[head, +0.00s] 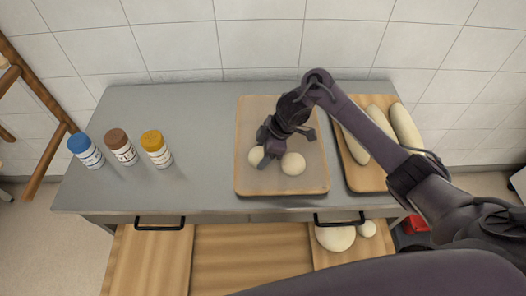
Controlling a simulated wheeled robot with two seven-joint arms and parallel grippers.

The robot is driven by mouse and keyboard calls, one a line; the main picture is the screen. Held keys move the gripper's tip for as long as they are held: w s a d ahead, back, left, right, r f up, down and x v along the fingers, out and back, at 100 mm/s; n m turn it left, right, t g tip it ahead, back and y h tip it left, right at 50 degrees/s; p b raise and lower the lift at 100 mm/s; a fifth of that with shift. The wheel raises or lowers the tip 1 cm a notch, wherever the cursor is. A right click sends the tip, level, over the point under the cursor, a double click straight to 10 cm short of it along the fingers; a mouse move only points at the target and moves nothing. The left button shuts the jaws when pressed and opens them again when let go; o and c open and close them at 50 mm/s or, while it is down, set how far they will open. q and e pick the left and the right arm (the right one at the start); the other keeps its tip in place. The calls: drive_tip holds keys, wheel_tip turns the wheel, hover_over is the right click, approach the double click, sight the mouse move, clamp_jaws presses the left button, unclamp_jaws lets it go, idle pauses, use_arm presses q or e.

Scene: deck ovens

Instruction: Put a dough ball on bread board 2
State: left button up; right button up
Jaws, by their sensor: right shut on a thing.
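My right gripper (265,156) reaches down over a wooden board (312,183) in the middle of the grey worktop. Another board (366,183) at the right bears long pale dough loaves (405,126), partly behind my right arm. I see no number on any board, so I cannot tell which is bread board 2. My left gripper is out of view.
Blue-, brown- and yellow-lidded jars (157,149) stand at the left of the worktop (205,120). Below the front edge are black handles (160,224) and wooden boards (150,262), one with pale dough (335,238). The worktop between jars and middle board is clear.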

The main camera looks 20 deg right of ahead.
drive_tip(key=o, duration=0.9)
drive_tip(key=shift+f, duration=0.15)
drive_tip(key=shift+o, duration=0.2)
drive_tip(key=shift+r, duration=0.4)
drive_tip(key=p+v, duration=0.2)
drive_tip(key=v, duration=0.9)
drive_tip(key=shift+r+p, duration=0.3)
drive_tip(key=shift+p, duration=0.05)
drive_tip(key=shift+d, duration=0.15)
